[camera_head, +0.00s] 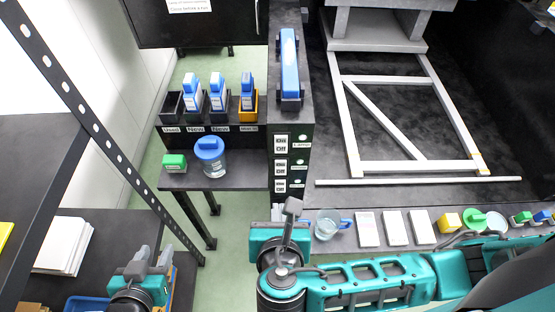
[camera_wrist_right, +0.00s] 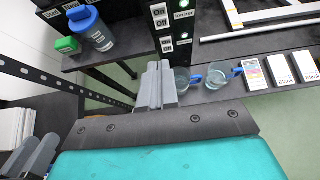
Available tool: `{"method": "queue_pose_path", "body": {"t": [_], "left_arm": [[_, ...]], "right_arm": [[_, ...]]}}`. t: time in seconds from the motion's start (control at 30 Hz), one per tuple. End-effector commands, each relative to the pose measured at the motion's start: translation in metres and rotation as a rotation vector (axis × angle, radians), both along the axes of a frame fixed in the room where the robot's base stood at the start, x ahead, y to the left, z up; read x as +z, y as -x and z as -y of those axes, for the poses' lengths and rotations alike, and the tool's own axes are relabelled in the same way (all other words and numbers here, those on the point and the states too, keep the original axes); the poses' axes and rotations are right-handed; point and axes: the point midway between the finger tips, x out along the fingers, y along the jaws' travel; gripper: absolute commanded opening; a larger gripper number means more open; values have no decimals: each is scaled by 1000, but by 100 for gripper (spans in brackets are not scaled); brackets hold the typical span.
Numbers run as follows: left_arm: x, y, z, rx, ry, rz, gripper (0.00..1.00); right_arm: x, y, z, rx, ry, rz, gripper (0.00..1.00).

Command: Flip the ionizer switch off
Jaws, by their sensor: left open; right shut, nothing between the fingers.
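A black panel carries a column of white On/Off switches. In the right wrist view, the ionizer switch (camera_wrist_right: 160,18) is at the top beside its "Ionizer" label, with another switch (camera_wrist_right: 166,44) below. Three switches show in the head view, the top one (camera_head: 281,143) included; their small labels are hard to read there. How the ionizer rocker is set cannot be made out. My right gripper (camera_head: 292,208) is shut and empty, below and in front of the panel; its fingers (camera_wrist_right: 156,86) show in the wrist view. My left gripper (camera_head: 150,260) is open and empty at lower left, far from the panel.
A glass mug (camera_head: 331,227), white boxes (camera_head: 395,228) and small bottles stand on the ledge right of my right gripper. A slotted post (camera_head: 100,130) crosses the left side.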

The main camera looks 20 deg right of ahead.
Motion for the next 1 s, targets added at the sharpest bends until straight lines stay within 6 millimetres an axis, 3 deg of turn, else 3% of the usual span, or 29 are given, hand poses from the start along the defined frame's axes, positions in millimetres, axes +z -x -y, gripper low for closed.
{"method": "queue_pose_path", "body": {"t": [0.53,1.0], "left_arm": [[-10,11,-1,1,-1,-25,43],[-32,9,-1,1,-1,-21,43]], "right_arm": [[-3,-7,2,11,33,6,0],[-55,-81,24,10,32,6,0]]}}
